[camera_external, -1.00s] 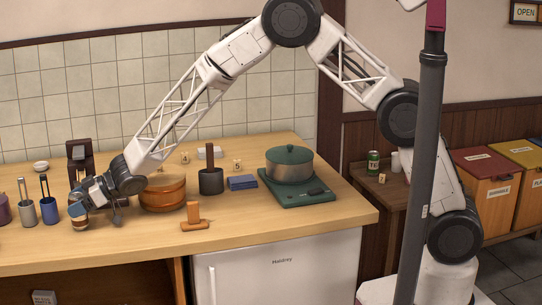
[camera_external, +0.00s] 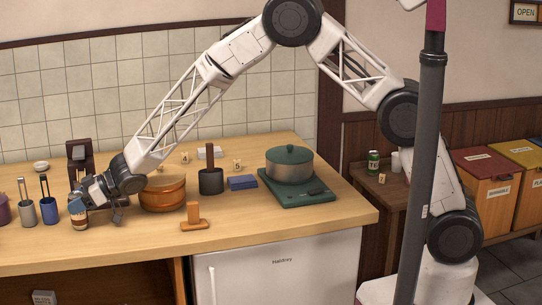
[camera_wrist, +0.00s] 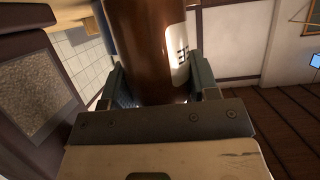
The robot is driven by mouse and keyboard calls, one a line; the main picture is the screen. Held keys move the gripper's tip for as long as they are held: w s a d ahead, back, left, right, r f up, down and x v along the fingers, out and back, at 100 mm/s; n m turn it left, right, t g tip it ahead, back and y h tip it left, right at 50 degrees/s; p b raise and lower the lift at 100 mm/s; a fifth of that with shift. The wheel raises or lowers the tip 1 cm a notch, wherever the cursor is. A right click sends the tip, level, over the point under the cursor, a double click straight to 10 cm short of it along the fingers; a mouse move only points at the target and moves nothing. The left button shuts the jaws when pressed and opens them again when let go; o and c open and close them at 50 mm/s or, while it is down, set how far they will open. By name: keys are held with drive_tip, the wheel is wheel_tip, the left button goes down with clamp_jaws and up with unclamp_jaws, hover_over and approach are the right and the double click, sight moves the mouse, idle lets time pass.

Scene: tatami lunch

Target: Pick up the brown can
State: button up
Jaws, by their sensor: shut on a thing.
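The brown can (camera_wrist: 140,40) stands between the two fingers of my gripper (camera_wrist: 160,80) in the wrist view, with a white label on its right side. The fingers are shut on it from both sides.
A blue canister (camera_external: 49,211) and a grey canister (camera_external: 27,213) stand close to the left. A dark brown stand (camera_external: 80,152) is behind. A round wooden container (camera_external: 163,194) is to the right, with an orange block (camera_external: 194,216) before it.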

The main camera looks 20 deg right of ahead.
sight(74, 194)
drive_tip(key=shift+r, duration=0.65)
wheel_tip(74, 194, up, 2)
drive_tip(key=shift+r, duration=0.15)
drive_tip(key=s+d, duration=0.3)
drive_tip(key=d, duration=0.4)
drive_tip(key=s+d+r, duration=0.1)
drive_tip(key=s+d, duration=0.3)
drive_tip(key=d, duration=0.3)
drive_tip(key=shift+d, duration=0.2)
